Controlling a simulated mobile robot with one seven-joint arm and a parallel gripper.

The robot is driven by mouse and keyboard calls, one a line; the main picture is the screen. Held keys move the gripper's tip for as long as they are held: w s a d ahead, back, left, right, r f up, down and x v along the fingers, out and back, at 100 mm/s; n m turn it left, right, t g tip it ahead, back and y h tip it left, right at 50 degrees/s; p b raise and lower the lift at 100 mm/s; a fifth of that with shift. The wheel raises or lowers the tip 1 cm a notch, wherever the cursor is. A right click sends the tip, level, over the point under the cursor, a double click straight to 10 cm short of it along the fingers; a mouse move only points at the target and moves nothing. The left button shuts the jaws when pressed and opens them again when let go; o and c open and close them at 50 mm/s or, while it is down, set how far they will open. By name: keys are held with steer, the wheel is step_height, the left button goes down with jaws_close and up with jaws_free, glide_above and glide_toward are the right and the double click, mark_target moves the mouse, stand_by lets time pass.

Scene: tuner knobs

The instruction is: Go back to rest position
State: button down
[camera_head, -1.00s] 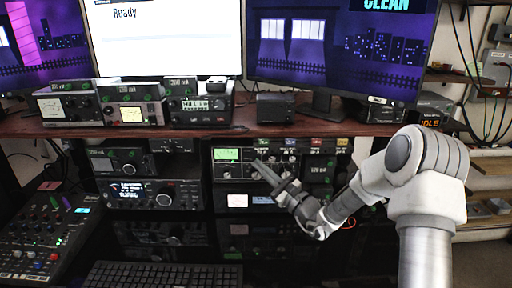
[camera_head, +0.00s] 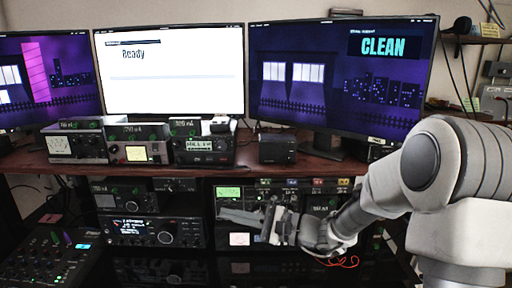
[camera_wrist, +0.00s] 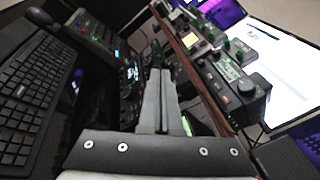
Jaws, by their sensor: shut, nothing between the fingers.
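My gripper (camera_head: 225,213) reaches in from the right in the head view, below the shelf, with its fingers pointing left in front of the tuner unit with the green display (camera_head: 228,192). In the wrist view the two grey fingers of my gripper (camera_wrist: 160,75) lie together, shut, with nothing between them. The fingers and wrist hide part of the tuner's front and knobs. I cannot tell whether the fingertips touch it; they look apart.
A wooden shelf (camera_head: 215,160) carries several small meter boxes and a dark box (camera_head: 277,148). Monitors stand behind. A radio (camera_head: 150,232) and a mixer (camera_head: 45,258) are at left. A keyboard (camera_wrist: 30,95) shows in the wrist view.

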steer(key=s+d+r+n+g+h+p, duration=0.25)
steer(key=s+n+g+h+p, duration=0.35)
steer(key=s, duration=1)
steer(key=s+d+r+n+t+h+p, duration=0.1)
steer(key=s+d+r+n+t+h, duration=0.1)
steer(key=d, duration=0.6)
steer(key=s+d+r+n+t+h+p, duration=0.1)
steer(key=s+d+r+n+t+h, duration=0.2)
steer(key=s+d+h, duration=0.4)
step_height(320, 180, up, 3)
steer(key=shift+d+f+n+t+h, duration=0.1)
steer(key=shift+d+n+t+h, duration=0.2)
steer(key=shift+d+n+h, duration=0.6)
steer(key=shift+d, duration=0.1)
